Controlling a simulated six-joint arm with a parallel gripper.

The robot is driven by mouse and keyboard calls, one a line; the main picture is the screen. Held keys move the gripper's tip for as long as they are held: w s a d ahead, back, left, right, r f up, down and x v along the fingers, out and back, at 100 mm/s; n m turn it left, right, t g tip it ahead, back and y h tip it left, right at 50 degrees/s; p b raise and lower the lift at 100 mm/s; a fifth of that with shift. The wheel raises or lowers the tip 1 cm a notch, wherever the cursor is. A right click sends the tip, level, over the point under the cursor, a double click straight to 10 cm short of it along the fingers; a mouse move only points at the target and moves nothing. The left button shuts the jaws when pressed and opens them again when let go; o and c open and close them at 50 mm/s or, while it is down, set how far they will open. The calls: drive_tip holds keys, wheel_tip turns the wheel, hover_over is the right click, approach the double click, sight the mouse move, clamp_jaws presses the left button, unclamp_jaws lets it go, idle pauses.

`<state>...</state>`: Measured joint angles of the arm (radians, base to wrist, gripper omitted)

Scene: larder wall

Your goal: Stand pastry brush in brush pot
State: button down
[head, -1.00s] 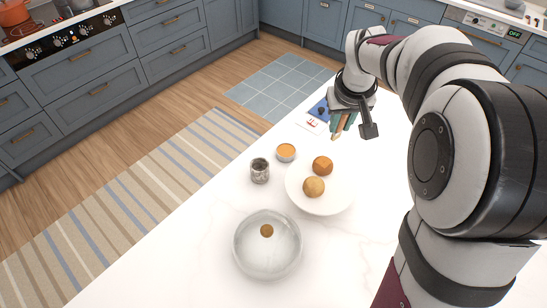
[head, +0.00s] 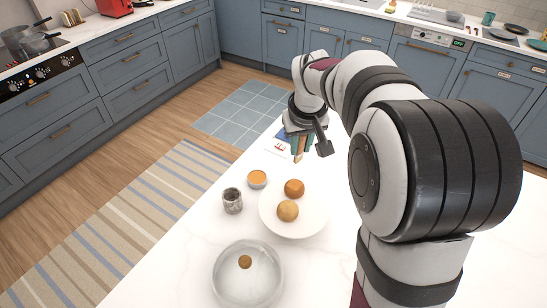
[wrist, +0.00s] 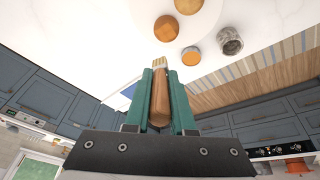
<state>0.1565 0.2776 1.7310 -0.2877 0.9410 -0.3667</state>
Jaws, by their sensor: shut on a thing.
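My gripper (wrist: 160,98) is shut on the pastry brush (wrist: 160,85). Its green fingers grip the wooden handle from both sides, and the pale bristles (wrist: 159,62) point away from the wrist. In the head view my gripper (head: 302,144) is above the far part of the white counter, with the bristles (head: 298,158) pointing down. The brush pot (head: 232,201) is a small grey mottled pot, standing upright on the counter nearer the camera and to the left of my gripper. It also shows in the wrist view (wrist: 230,41), apart from the brush.
A small orange-topped jar (head: 257,179) stands beside the pot. A white plate (head: 305,229) with two round brown items is to their right. A clear domed bowl or lid (head: 236,290) with a brown knob is in front. A white-and-red card (head: 280,148) lies near my gripper.

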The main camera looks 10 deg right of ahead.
drive_tip(key=w+a+f+g+y, duration=0.1)
drive_tip(key=w+a+f+g, duration=0.2)
drive_tip(key=a, duration=0.5)
drive_tip(key=w+a+f+g, duration=0.1)
drive_tip(key=w+a+f, duration=0.3)
drive_tip(key=a, duration=0.5)
drive_tip(key=shift+s+d+f, duration=0.1)
drive_tip(key=shift+s+f, duration=0.1)
drive_tip(key=shift+f, duration=1.45)
drive_tip(key=shift+s+a+f, duration=0.1)
drive_tip(key=shift+s+f, duration=0.15)
drive_tip(key=shift+f, duration=1.4)
drive_tip(key=shift+s+d+f, duration=0.1)
drive_tip(key=shift+s+f, duration=0.1)
drive_tip(key=shift+f, duration=1.45)
drive_tip(key=c, duration=0.7)
unclamp_jaws()
